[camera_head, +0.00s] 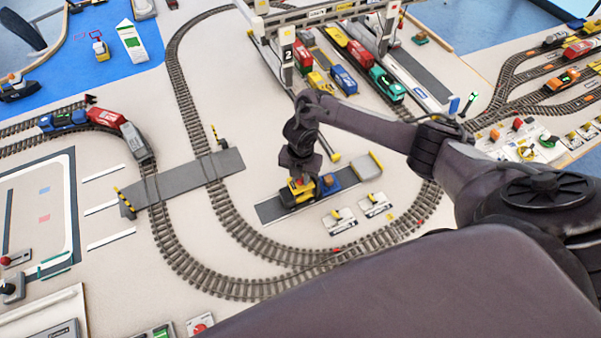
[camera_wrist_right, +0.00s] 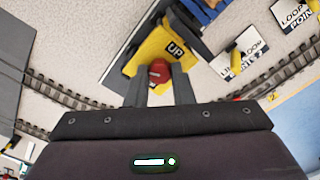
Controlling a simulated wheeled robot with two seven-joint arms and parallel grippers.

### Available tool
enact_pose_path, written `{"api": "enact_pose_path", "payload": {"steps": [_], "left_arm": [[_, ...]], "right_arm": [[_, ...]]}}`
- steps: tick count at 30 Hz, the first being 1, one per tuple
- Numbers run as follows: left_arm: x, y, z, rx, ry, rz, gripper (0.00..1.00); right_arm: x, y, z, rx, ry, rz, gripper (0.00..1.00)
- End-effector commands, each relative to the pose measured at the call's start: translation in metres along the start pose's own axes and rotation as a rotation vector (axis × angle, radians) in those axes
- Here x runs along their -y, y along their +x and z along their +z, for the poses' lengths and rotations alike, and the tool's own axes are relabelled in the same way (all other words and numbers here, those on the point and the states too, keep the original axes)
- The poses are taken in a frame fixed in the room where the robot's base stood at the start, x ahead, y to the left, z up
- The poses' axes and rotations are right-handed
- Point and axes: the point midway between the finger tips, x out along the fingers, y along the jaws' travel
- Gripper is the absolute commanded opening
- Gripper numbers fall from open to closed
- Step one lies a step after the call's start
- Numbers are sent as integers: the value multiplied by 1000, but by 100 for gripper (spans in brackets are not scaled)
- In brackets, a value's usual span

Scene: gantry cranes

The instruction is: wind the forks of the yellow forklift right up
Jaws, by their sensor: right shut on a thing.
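The yellow forklift (camera_head: 298,194) stands on a dark grey strip (camera_head: 272,209) beneath my right gripper (camera_head: 302,174). In the right wrist view, its yellow body (camera_wrist_right: 160,38) carries a black "UP" label (camera_wrist_right: 176,49) and a red knob (camera_wrist_right: 159,71). The fingers of my right gripper (camera_wrist_right: 160,80) are shut on the red knob from both sides. A blue part (camera_head: 328,184) shows just right of the forklift. I cannot make out the forks or their height. My left gripper is not in view.
Two labelled switch plates (camera_head: 340,220) lie right of the strip. Curved track (camera_head: 268,247) runs around the forklift area. A grey gantry crane (camera_head: 287,50) with a post stands behind. A yellow-ended buffer (camera_head: 367,165) sits at the strip's right end.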

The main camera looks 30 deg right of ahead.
Motion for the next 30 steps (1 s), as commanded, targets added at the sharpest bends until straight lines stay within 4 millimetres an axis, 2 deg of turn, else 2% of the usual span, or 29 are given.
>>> {"api": "enact_pose_path", "payload": {"steps": [15,30], "left_arm": [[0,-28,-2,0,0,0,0],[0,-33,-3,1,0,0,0]], "right_arm": [[0,-2,0,-2,493,0,0],[-1,0,0,-2,967,1,0]]}}
